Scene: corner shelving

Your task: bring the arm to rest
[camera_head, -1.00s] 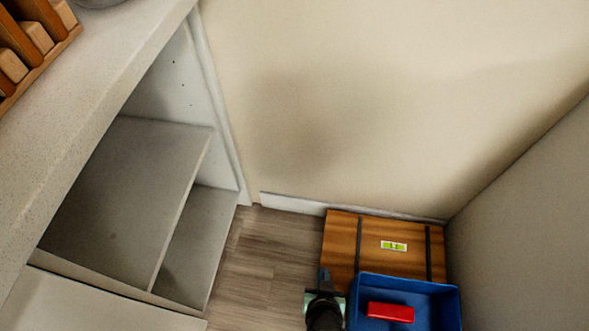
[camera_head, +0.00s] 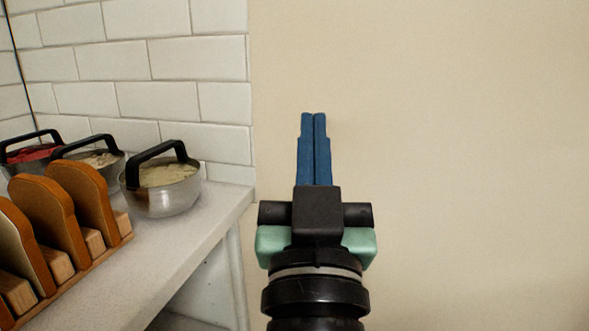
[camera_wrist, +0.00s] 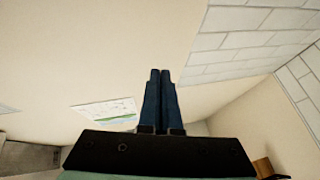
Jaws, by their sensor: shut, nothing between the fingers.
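My gripper (camera_head: 313,116) stands upright near the middle of the head view, in front of the plain beige wall. Its two blue fingers are together with nothing between them. In the wrist view the same blue fingers (camera_wrist: 161,73) point up the picture, side by side, with only wall and room behind them. The gripper touches nothing that I can see.
A counter (camera_head: 190,235) runs along the left of the head view. It bears a steel pot (camera_head: 160,190) with a black handle, more pots behind, and a wooden rack (camera_head: 85,262) holding bread-shaped slices. The beige wall (camera_head: 460,150) fills the right. The wrist view shows white tiles (camera_wrist: 225,62).

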